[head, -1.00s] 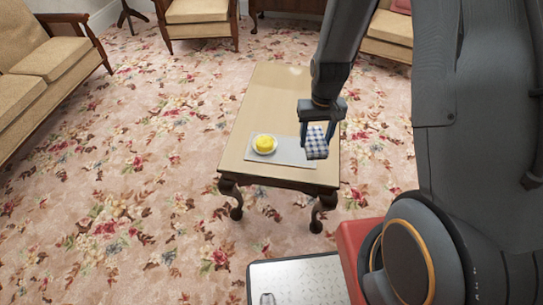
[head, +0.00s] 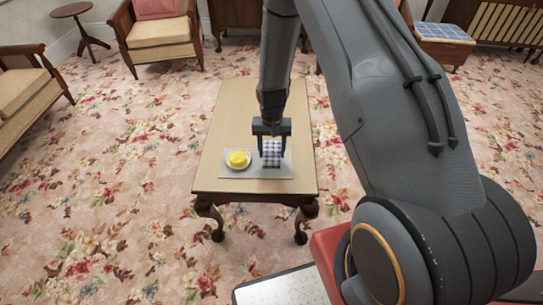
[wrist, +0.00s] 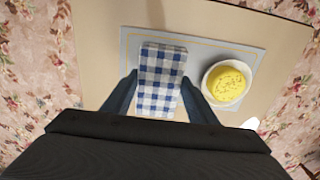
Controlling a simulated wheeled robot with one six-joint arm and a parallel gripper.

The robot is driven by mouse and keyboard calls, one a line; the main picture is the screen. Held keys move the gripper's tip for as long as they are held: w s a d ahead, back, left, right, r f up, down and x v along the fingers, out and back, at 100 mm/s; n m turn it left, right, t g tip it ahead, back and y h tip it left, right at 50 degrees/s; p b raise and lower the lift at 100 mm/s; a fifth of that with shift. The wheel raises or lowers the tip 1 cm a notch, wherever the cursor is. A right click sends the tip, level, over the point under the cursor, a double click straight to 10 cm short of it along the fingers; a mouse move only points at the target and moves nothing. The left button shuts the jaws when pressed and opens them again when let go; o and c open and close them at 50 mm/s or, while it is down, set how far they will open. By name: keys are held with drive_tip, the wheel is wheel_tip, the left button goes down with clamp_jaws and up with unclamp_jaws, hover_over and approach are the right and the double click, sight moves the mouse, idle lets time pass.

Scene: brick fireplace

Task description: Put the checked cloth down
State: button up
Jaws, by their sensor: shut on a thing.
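The blue-and-white checked cloth (head: 272,150) is between the fingers of my gripper (head: 271,148). It also shows in the wrist view (wrist: 161,78), where the fingers (wrist: 160,92) close on its two sides. The cloth hangs over the right part of a grey placemat (head: 230,173) on the wooden coffee table (head: 240,110). I cannot tell whether its lower end touches the mat. The placemat also shows in the wrist view (wrist: 205,42).
A white bowl of yellow food (head: 237,159) stands on the mat, left of the cloth in the head view. The far part of the table is bare. Armchairs (head: 157,35) and a small round table (head: 75,25) stand farther back on the flowered carpet.

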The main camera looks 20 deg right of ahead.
sight(272, 153)
drive_tip(key=shift+f, duration=1.45)
drive_tip(key=shift+f, duration=0.2)
drive_tip(key=o, duration=0.9)
drive_tip(key=shift+r, duration=0.1)
wheel_tip(272, 153, up, 12)
drive_tip(key=s+d+r, duration=0.1)
drive_tip(key=s+r, duration=0.6)
drive_tip(key=s, duration=0.1)
drive_tip(key=s+d+r+n, duration=0.1)
drive_tip(key=s+r, duration=0.6)
drive_tip(key=s, duration=0.1)
drive_tip(key=s+d+r+n, duration=0.1)
drive_tip(key=s+r, duration=0.6)
drive_tip(key=s, duration=0.1)
drive_tip(key=shift+s+d+b, duration=0.25)
drive_tip(key=shift+b, duration=0.05)
